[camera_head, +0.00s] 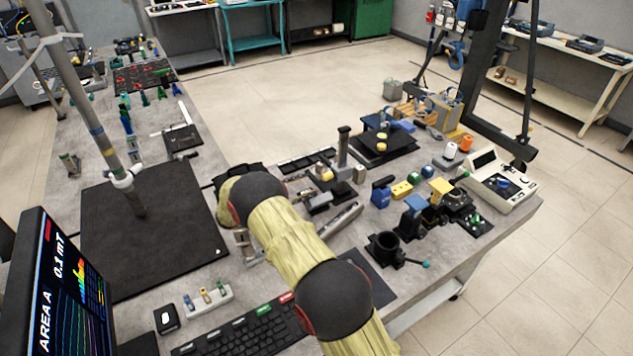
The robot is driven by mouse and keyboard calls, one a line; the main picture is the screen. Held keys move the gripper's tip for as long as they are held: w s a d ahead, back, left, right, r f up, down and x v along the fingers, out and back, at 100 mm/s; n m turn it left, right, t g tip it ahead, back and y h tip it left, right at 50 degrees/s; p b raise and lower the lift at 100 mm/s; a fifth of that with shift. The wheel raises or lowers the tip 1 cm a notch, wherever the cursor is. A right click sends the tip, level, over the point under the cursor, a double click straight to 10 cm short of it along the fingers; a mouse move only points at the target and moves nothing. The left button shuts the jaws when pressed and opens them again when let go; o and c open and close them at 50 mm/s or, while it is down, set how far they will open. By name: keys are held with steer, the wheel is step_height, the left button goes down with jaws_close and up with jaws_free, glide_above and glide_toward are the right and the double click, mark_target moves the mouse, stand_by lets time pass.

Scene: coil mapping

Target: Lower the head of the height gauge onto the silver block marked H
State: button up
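A dark upright post on a base (343,148) stands near the middle of the bench and looks like the height gauge. Small metallic blocks and a yellow-topped piece sit around its foot. A small grey block (359,174) is just right of the post's foot. I cannot read an H on any block, so I cannot tell which is the marked one. The gauge's head is too small to make out, and so is any gap to a block. My sleeved arm reaches in from the bottom and bends at the left of this group.
A black mat (155,225) with a tall grey pole is at left. A monitor (62,290) and keyboard (250,330) are in front. A black vise-like fixture (385,250), a blue item (381,195) and a beige meter (497,182) crowd the right. A black plate (382,147) lies behind.

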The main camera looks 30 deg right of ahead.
steer(key=shift+a, duration=1.65)
steer(key=s+a+r+m+y, duration=0.2)
steer(key=s+r+y, duration=0.3)
steer(key=s+r, duration=0.4)
steer(key=s+a+r+m+y, duration=0.3)
steer(key=s+r+y, duration=0.1)
steer(key=s+r, duration=0.45)
steer(key=s+a+r+m+t+y, duration=0.1)
steer(key=s+a+r+t+y, duration=0.1)
steer(key=s+a, duration=0.6)
steer(key=s+a+r+m+t+y, duration=0.2)
steer(key=s+a+t+y, duration=0.2)
steer(key=s, duration=1)
steer(key=a+y, duration=0.3)
steer(key=a, duration=0.1)
steer(key=shift+r+t, duration=0.3)
steer(key=shift+r, duration=0.05)
steer(key=shift+a, duration=0.1)
steer(key=c, duration=0.3)
